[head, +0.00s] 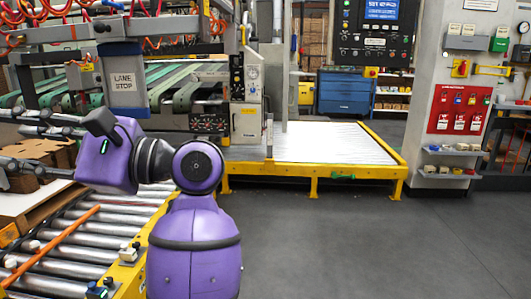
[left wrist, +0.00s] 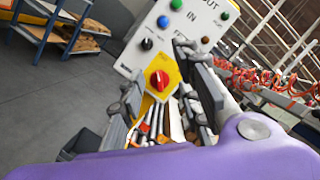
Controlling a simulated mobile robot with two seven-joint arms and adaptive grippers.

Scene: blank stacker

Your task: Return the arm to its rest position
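My left arm is purple and reaches across the left of the head view. My left gripper (head: 12,142) is at the far left edge there, its dark fingers spread apart. In the left wrist view the gripper (left wrist: 158,66) is open, with two grey fingers apart and nothing held between them. Beyond the fingers is a pale control panel (left wrist: 153,30) with coloured buttons and a red rotary knob (left wrist: 159,80) on a yellow plate. I cannot tell how far the fingertips are from the panel. My right gripper is in neither view.
A roller conveyor (head: 75,250) runs below my arm, with cardboard (head: 38,152) beside it. A yellow-framed roller table (head: 325,145) stands ahead. The grey floor (head: 370,240) at the right is clear.

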